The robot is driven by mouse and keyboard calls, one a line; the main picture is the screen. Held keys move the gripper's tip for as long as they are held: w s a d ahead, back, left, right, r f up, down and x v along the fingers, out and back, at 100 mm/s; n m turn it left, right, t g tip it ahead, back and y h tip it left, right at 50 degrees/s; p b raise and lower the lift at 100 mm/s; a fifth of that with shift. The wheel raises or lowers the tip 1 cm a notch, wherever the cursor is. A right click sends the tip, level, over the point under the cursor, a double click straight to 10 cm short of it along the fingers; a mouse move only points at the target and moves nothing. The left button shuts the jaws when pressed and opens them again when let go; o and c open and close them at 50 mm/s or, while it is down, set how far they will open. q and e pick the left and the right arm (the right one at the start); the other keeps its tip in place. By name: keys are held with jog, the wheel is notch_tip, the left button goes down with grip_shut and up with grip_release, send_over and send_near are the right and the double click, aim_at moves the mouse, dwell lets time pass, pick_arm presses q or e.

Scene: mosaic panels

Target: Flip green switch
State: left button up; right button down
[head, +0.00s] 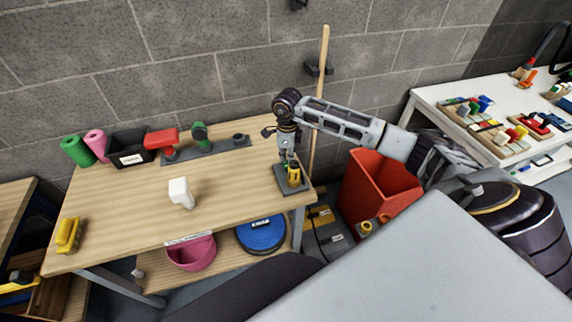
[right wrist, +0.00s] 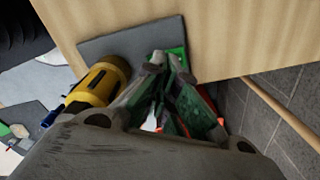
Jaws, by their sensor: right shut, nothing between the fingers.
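A small grey panel (head: 291,178) sits at the right edge of the wooden table. It carries a yellow cylinder (head: 294,173), which shows large in the right wrist view (right wrist: 97,85). A green part (right wrist: 179,58), likely the green switch, shows on the panel just beyond my right fingertips; my fingers partly hide it, so its position cannot be told. My right gripper (head: 288,158) points down at the panel, close beside the yellow cylinder. In the right wrist view its fingers (right wrist: 163,68) are together and empty. My left gripper is not in view.
A longer grey panel (head: 222,147) at the table's back bears red, green and dark fittings. A white block (head: 181,193) stands mid-table. A red bin (head: 378,185) and a wooden pole (head: 319,100) are right of the table.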

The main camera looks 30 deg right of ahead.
jog(key=shift+f+b, duration=0.9)
jog(key=shift+f, duration=0.4)
dwell(1.5)
jog(key=shift+r, duration=0.15)
jog(key=shift+r+p, duration=1.9)
jog(key=shift+r, duration=1.5)
